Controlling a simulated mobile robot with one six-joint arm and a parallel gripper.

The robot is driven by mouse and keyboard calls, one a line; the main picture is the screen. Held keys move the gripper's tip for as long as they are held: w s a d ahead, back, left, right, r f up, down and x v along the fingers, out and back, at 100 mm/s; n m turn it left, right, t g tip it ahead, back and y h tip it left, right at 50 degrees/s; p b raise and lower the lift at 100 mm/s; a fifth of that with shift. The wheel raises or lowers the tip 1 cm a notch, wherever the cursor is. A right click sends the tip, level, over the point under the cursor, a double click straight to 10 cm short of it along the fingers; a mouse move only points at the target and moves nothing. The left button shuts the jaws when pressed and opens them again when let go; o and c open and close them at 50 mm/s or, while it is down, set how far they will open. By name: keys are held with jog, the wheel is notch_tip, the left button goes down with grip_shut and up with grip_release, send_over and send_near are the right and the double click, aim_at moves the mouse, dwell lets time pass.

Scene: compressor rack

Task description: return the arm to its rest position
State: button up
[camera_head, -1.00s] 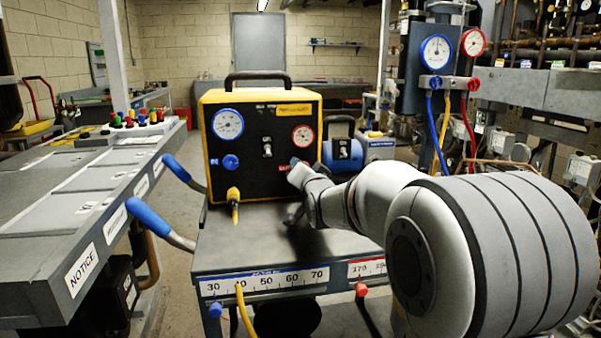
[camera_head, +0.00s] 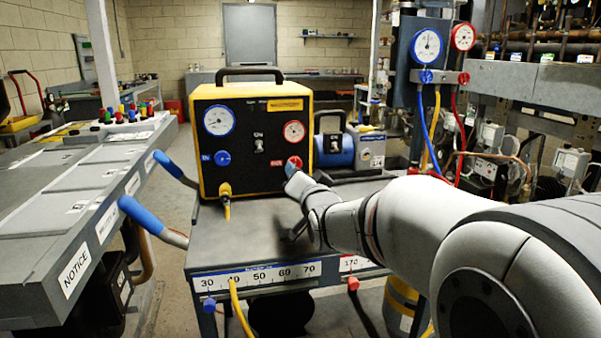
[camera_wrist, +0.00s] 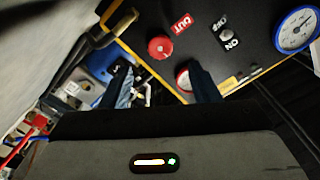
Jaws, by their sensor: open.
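My arm reaches in from the right over the cart top. My gripper (camera_head: 291,172) is at the right front of the yellow-and-black machine (camera_head: 252,185), close to its red knob (camera_head: 293,164). In the wrist view my gripper (camera_wrist: 162,84) is open, its two dark fingers apart with nothing held between them. The red knob (camera_wrist: 160,47) shows just beyond and between the fingers, beside a red OUT label. I cannot tell whether a finger touches the machine. A red-rimmed gauge is partly hidden by the right finger.
The grey cart (camera_head: 245,245) carries the machine, and its blue handles (camera_head: 145,215) jut left. A grey bench (camera_head: 90,185) stands left. The gauge panel with hoses (camera_head: 435,80) and pipe rack (camera_head: 540,75) stand right. A blue tank (camera_head: 335,150) sits behind my forearm.

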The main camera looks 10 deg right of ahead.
jog(key=s+r+n+g+p, duration=0.3)
jog(key=s+r+g+p, duration=0.2)
jog(key=s+p, duration=0.9)
jog(key=s+r+n+g+p, duration=0.4)
jog(key=s+g+p, duration=0.6)
jog(key=s+p, duration=0.5)
jog(key=shift+s+a+r+n, duration=0.3)
jog(key=shift+s+a+r, duration=0.2)
jog(key=shift+s, duration=0.15)
